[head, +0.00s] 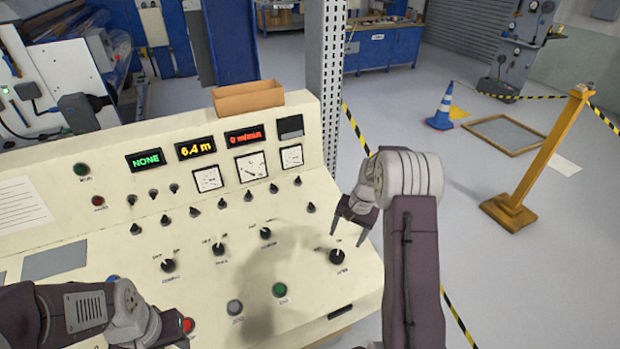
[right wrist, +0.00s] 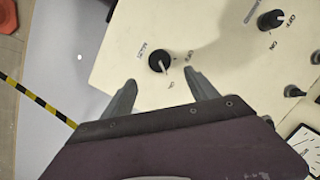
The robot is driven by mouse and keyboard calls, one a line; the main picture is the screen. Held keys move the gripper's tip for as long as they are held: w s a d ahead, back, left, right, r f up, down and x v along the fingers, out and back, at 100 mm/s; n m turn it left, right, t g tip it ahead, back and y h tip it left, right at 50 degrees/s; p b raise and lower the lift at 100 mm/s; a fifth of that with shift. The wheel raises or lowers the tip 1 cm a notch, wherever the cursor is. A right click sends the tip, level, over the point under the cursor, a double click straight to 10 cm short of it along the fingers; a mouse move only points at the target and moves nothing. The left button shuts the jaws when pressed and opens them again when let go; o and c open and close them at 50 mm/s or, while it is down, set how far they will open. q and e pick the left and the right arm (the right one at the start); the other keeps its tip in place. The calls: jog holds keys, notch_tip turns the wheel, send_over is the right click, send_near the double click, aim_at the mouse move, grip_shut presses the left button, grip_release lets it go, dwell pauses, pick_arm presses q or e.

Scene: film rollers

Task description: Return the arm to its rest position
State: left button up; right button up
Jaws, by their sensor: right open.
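My right arm comes up from the bottom right in the head view. Its gripper (head: 347,236) points down above the right end of the cream control panel (head: 120,214). The fingers are apart and empty. In the right wrist view the open fingertips (right wrist: 160,82) lie on either side of a black rotary knob (right wrist: 159,62) in the picture, with bare panel around it. The gripper does not hold the knob. The same knob shows in the head view (head: 337,256). My left arm lies at the bottom left over the panel; its fingers are not clearly visible.
The panel carries several knobs, toggles, a green button (head: 280,290) and a red button (head: 188,325) by my left wrist. A brown tray (head: 248,97) sits on its top. A perforated post (head: 326,80) stands behind. Floor right of the panel is clear up to a yellow post (head: 540,155).

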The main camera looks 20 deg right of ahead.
jog(key=shift+a, duration=0.1)
jog(key=s+a+r+n, duration=0.4)
jog(key=a+r, duration=0.4)
jog(key=a, duration=0.3)
jog(key=s+a+f+n, duration=0.1)
jog(key=s+n, duration=0.1)
jog(key=s, duration=0.5)
jog(key=s+a+f+n+h, duration=0.1)
jog(key=s+f+n, duration=0.1)
jog(key=s, duration=0.5)
jog(key=shift+h, duration=0.3)
jog(key=shift+s, duration=0.15)
